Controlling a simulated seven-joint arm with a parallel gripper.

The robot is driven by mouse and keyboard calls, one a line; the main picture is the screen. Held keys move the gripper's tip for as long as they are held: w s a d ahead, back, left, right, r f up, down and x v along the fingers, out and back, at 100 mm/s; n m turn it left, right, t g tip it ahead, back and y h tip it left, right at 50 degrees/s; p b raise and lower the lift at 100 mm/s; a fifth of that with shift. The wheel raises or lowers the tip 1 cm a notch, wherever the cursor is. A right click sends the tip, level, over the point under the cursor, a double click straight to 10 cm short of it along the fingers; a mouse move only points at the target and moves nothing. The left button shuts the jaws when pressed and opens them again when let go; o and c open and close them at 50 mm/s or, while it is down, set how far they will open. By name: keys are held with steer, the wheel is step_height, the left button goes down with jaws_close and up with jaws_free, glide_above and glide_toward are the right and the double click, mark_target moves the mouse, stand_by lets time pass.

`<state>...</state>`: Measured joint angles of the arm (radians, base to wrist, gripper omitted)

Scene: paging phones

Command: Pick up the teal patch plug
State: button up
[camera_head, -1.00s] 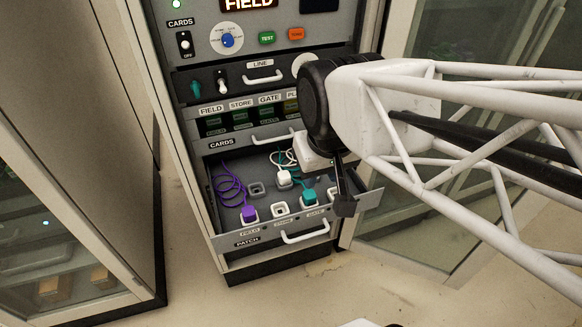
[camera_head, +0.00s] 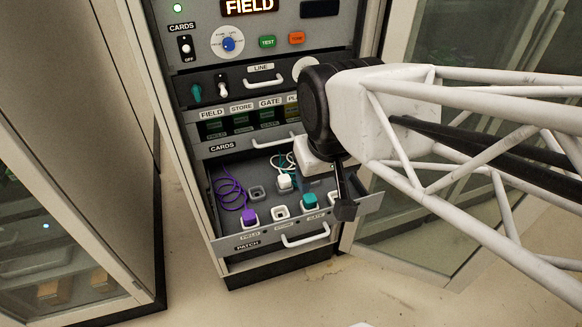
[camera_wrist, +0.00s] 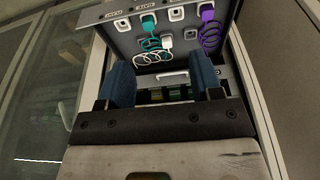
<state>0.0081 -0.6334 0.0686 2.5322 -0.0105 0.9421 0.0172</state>
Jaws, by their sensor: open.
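The teal patch plug (camera_head: 310,200) sits in a socket at the front of the open PATCH drawer (camera_head: 247,236), towards its right side. In the wrist view the teal plug (camera_wrist: 148,22) shows near the top, with its teal coiled cable below it. My gripper (camera_head: 345,208) hangs just right of the teal plug in the head view, seen from the side. In the wrist view its two blue fingers (camera_wrist: 163,82) stand wide apart with nothing between them, and the plug lies beyond the fingertips. My wrist hides part of the drawer's back right.
A white plug (camera_head: 284,181) with a white cable sits behind the teal one. A purple plug (camera_head: 249,216) with a coiled cable is at the drawer's left. Empty sockets (camera_head: 280,212) lie between. The drawer handle (camera_head: 305,236) sticks out in front. Upper panels rise behind the drawer.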

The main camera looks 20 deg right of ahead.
steer(key=shift+o, duration=0.6)
steer(key=shift+w, duration=0.1)
steer(key=g, duration=0.3)
glide_above(310, 197)
steer(key=f, duration=1.9)
steer(key=shift+s+a+f, duration=0.1)
steer(key=shift+s+f, duration=0.15)
steer(key=shift+w+f, duration=0.25)
steer(key=shift+f, duration=0.2)
